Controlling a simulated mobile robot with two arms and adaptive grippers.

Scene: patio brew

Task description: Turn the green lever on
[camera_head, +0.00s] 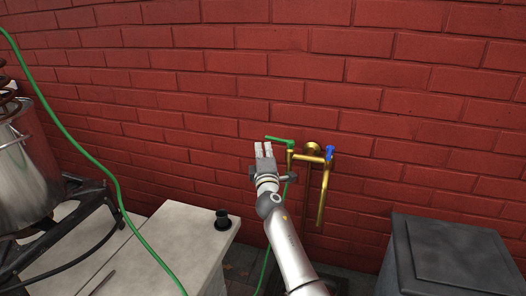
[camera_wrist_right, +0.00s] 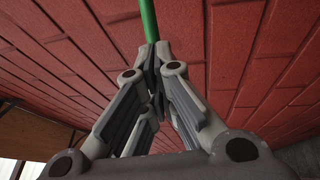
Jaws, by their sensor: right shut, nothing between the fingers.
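The green lever (camera_head: 279,140) is on the brass tap (camera_head: 311,150) at the brick wall, pointing left, roughly level. A blue lever (camera_head: 330,152) is on the tap's right side. My right gripper (camera_head: 264,150) is shut and empty, with its fingertips just below and left of the green lever's free end in the head view. In the right wrist view the green lever (camera_wrist_right: 149,22) shows just beyond the shut fingertips (camera_wrist_right: 152,55). I cannot tell whether they touch. My left gripper is not in view.
A green hose (camera_head: 119,190) runs down across the left side, and a green line hangs below the tap. A white counter (camera_head: 180,240) with a small black fitting (camera_head: 222,220) stands left. A dark grey bin (camera_head: 455,255) stands right. A metal pot (camera_head: 25,165) is far left.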

